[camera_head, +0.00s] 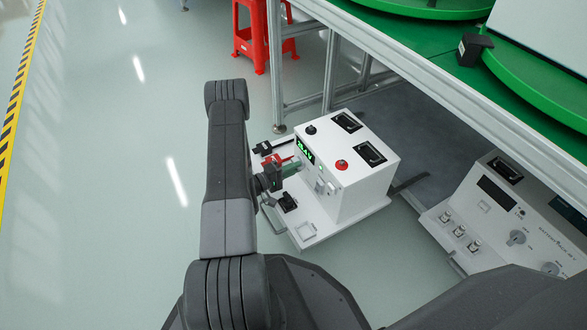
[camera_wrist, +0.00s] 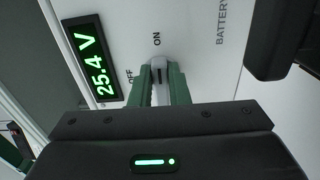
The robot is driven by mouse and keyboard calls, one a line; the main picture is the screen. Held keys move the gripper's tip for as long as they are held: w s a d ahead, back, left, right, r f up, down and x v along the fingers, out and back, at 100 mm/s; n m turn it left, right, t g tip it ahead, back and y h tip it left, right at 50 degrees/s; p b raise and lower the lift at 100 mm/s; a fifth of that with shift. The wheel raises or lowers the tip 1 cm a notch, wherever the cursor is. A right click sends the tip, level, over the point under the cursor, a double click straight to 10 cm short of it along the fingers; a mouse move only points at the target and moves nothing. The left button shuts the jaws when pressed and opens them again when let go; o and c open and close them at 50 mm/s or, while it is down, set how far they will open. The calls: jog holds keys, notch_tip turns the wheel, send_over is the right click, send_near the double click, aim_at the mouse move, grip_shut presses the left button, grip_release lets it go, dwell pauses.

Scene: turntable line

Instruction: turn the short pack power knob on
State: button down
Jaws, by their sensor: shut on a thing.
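The short white battery pack (camera_head: 362,188) stands on a low white base on the floor beside the table. Its green display (camera_head: 304,150) is lit and reads 25.4 V in the wrist view (camera_wrist: 90,58). The grey power knob (camera_wrist: 158,72) sits on the panel beside the display, between the OFF and ON labels. Its visible end points toward ON. My gripper (camera_head: 291,168) reaches the pack's front face, and its green fingers (camera_wrist: 159,85) are shut on the knob, one on each side. The knob's lower part is hidden by the gripper.
A second white unit (camera_head: 475,205) with several knobs stands at the lower right. The table's metal frame (camera_head: 440,75) rises close behind the pack, with green turntables (camera_head: 540,75) above. A red stool (camera_head: 258,38) stands farther back. Open floor lies to the left.

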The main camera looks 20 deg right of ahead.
jog(key=c, duration=1.4)
grip_release()
jog(key=shift+a, duration=0.15)
jog(key=a+p, duration=0.1)
jog(key=a, duration=0.3)
jog(key=a+p, duration=0.1)
jog(key=a, duration=0.4)
jog(key=s+a+p, duration=0.1)
jog(key=a, duration=0.3)
jog(key=shift+a+p, duration=0.3)
jog(key=shift+p, duration=0.1)
jog(key=shift+d, duration=0.15)
jog(key=d+b, duration=0.1)
jog(key=d, duration=0.3)
jog(key=d+b, duration=0.1)
jog(key=d, duration=0.4)
jog(key=w+d+b, duration=0.1)
jog(key=d, duration=0.3)
jog(key=shift+d+b, duration=0.3)
jog(key=shift+b, duration=0.1)
